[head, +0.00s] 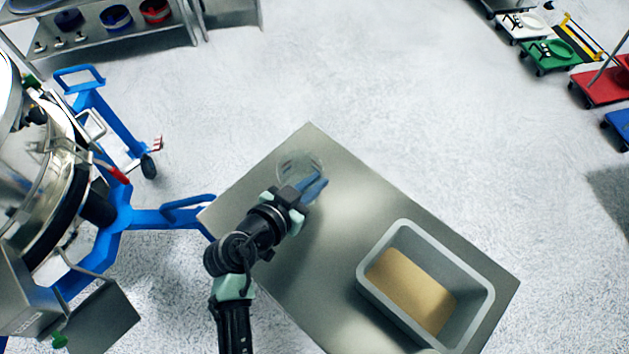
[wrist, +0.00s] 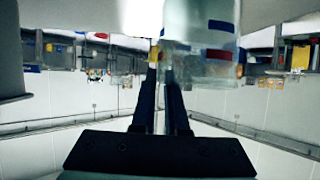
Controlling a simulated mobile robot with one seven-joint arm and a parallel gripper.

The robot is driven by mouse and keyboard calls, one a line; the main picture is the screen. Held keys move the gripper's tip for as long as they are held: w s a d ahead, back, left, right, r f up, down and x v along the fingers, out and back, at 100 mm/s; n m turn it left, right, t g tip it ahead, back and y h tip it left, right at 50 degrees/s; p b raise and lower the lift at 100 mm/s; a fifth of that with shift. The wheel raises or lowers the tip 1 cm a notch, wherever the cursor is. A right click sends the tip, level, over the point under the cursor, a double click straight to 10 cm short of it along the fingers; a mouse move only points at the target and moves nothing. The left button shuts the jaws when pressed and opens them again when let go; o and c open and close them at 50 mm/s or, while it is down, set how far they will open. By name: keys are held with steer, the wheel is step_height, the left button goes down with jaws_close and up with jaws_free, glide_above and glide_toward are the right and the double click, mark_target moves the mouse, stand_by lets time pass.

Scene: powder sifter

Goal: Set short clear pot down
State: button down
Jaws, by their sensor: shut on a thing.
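The short clear pot (head: 298,163) shows in the head view as a faint, see-through round shape over the far corner of the metal table (head: 345,205). My gripper (head: 313,187) is at its near side, its blue fingers shut on the pot. In the wrist view the clear pot (wrist: 203,42) is at the top, with blue and red marks on its wall, at the ends of my dark fingers (wrist: 163,70). The fingertips partly blend with the pot wall. I cannot tell whether its base touches the table.
A grey bin (head: 373,284) with tan powder (head: 412,288) stands on the table's right part. A steel machine (head: 40,170) on a blue wheeled frame (head: 125,215) is at the left. The tabletop between pot and bin is clear.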

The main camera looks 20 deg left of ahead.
steer(key=shift+f, duration=0.2)
steer(key=c, duration=0.9)
jaws_free()
steer(key=b+v, duration=0.1)
steer(key=v, duration=1.1)
steer(key=shift+r, duration=0.15)
steer(key=shift+w, duration=0.1)
